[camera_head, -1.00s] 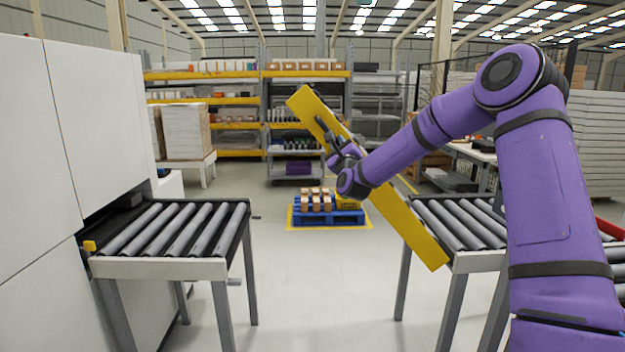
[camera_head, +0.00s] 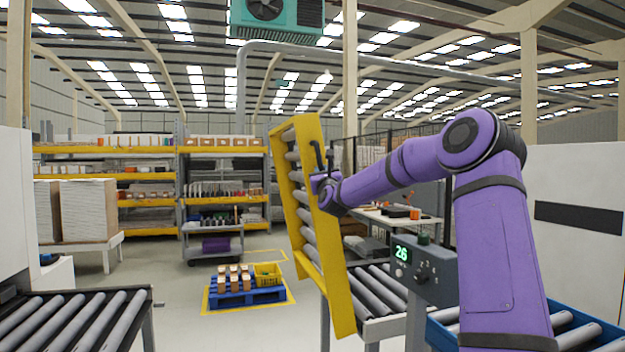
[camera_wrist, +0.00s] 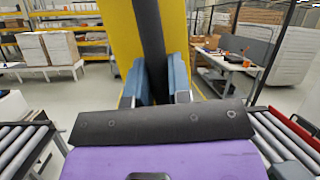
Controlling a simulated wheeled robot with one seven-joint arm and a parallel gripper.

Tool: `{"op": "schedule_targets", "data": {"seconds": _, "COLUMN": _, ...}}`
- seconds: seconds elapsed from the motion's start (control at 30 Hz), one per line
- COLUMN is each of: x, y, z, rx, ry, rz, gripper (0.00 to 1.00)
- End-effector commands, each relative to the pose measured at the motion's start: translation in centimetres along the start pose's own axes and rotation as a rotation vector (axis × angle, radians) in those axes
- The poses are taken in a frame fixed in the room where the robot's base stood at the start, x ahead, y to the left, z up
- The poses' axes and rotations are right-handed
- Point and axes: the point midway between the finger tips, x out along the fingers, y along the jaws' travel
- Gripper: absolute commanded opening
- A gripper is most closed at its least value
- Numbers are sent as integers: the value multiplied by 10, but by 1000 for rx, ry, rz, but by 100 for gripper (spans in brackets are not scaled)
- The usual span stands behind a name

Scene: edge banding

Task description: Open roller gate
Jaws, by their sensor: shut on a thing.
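The roller gate (camera_head: 318,215) is a yellow-framed section with grey rollers, seen in the head view. It stands steeply raised, its lower end beside the right roller conveyor (camera_head: 375,290). My gripper (camera_head: 322,174) is at the upper part of its right yellow side. In the wrist view my gripper (camera_wrist: 158,85) has its two blue-grey fingers on either side of a dark bar (camera_wrist: 150,35) in front of the yellow panel. It is shut on this bar, which appears to be the gate's handle. The fingers' exact contact is partly hidden by the wrist.
The left roller conveyor (camera_head: 75,322) stands apart across a gap of open floor. A grey control box (camera_head: 415,268) with a green "26" display stands right of the gate. A blue pallet (camera_head: 245,292) with boxes lies on the floor behind.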

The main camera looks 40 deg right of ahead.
Motion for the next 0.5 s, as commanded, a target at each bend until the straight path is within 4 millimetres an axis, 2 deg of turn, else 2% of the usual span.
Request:
{"op": "schedule_targets", "data": {"seconds": 0.47, "x": 2, "y": -5, "z": -2, "rx": 11, "ry": 5, "rz": -4, "gripper": 0}}
{"op": "schedule_targets", "data": {"seconds": 0.5, "x": 2, "y": -5, "z": -2, "rx": 11, "ry": 5, "rz": -4, "gripper": 21}}
